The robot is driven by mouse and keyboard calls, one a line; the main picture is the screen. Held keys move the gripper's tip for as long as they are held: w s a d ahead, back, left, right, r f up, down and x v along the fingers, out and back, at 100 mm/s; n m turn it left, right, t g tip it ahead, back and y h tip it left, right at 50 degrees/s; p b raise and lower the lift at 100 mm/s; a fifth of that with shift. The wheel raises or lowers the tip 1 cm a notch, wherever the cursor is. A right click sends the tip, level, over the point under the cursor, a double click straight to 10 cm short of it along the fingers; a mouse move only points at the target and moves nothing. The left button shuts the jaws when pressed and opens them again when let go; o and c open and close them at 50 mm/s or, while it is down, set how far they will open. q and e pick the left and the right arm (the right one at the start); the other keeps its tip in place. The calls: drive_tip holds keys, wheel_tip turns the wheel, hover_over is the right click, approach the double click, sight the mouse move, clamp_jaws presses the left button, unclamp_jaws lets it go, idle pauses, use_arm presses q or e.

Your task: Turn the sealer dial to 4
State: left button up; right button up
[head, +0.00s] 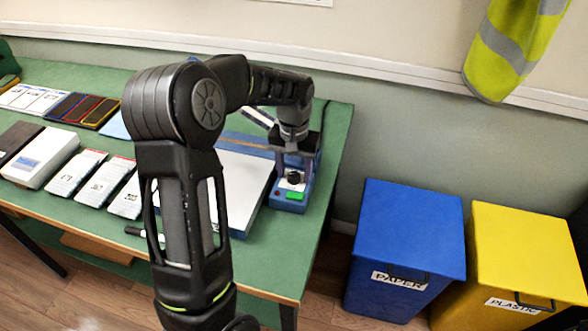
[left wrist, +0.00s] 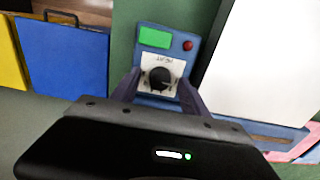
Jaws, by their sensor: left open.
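The blue sealer (head: 290,200) stands near the right end of the green table, with a green display and a red button on its front panel. Its black dial (head: 294,178) sits on a white scale plate; it also shows in the left wrist view (left wrist: 159,78). My left gripper (head: 295,160) is above the sealer, pointing down at the panel. In the left wrist view its fingers (left wrist: 159,84) are open, one on each side of the dial. I cannot tell whether they touch it. The scale numbers are too small to read. My right gripper is not in view.
A white panel (head: 240,185) lies left of the sealer. Several phone packs (head: 77,172) and a white box (head: 40,157) are farther left. A blue paper bin (head: 408,235) and a yellow plastic bin (head: 525,250) stand on the floor at the right.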

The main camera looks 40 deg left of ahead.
use_arm(q)
drive_tip(key=shift+c, duration=0.3)
clamp_jaws()
idle(0.3)
